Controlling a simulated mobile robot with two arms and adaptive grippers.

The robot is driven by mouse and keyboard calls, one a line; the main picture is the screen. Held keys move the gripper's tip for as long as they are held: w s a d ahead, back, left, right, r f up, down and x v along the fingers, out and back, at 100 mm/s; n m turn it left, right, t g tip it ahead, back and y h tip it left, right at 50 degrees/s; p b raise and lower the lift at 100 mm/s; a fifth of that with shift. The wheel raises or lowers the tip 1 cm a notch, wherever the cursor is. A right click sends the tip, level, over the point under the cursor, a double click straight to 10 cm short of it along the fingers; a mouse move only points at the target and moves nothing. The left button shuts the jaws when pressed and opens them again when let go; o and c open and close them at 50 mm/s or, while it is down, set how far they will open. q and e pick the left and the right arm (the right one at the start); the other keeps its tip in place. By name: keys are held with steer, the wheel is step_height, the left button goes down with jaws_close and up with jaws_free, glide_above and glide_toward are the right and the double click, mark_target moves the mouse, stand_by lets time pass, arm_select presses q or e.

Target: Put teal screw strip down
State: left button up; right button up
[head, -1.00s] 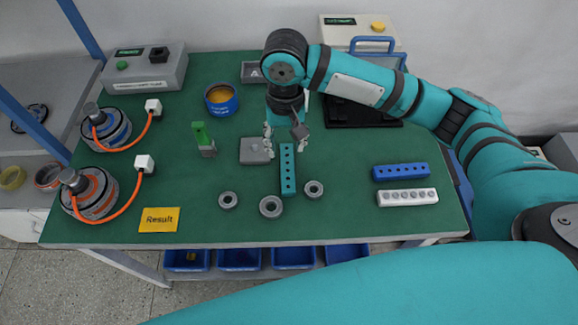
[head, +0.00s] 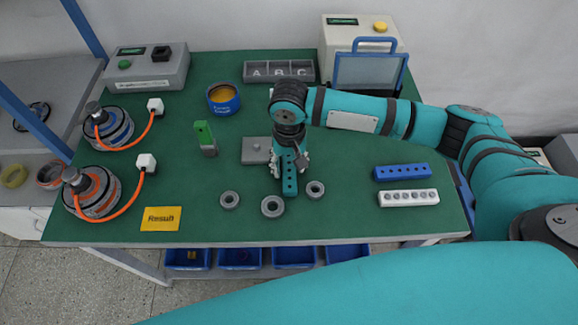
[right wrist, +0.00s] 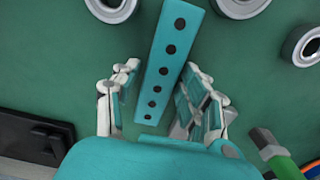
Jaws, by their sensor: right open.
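The teal screw strip (head: 289,186) lies on the green table mat, its long side pointing toward the front edge. It also shows in the right wrist view (right wrist: 171,48) with a row of dark holes. My right gripper (head: 289,168) is directly over the strip's far part, pointing down. In the right wrist view its two fingers (right wrist: 161,84) are spread on either side of the strip, with green gaps between them and it. The strip's far end is hidden under my gripper in the head view. My left gripper is not in view.
Several grey rings (head: 272,206) lie near the strip's front end. A grey block (head: 256,151) is close on the left. Blue (head: 402,172) and white (head: 409,198) strips lie to the right. A yellow Result label (head: 161,218) is at front left.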

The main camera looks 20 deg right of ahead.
mark_target(289, 166)
jaws_close()
steer(key=shift+r, duration=0.1)
steer(key=shift+r, duration=0.55)
step_height(289, 166, up, 2)
steer(key=shift+r, duration=0.1)
steer(key=s+a, duration=0.1)
steer(key=s, duration=0.4)
steer(key=s+r, duration=0.1)
steer(key=s, duration=0.4)
steer(key=s+a, duration=0.1)
steer(key=s, duration=0.5)
steer(key=shift+a+r+b, duration=0.3)
steer(key=shift+b, duration=0.05)
steer(key=w+d+r+n, duration=0.3)
steer(key=w+d+r, duration=0.4)
steer(key=d+r, duration=0.1)
steer(key=shift+w+d, duration=0.15)
steer(key=shift+w, duration=0.25)
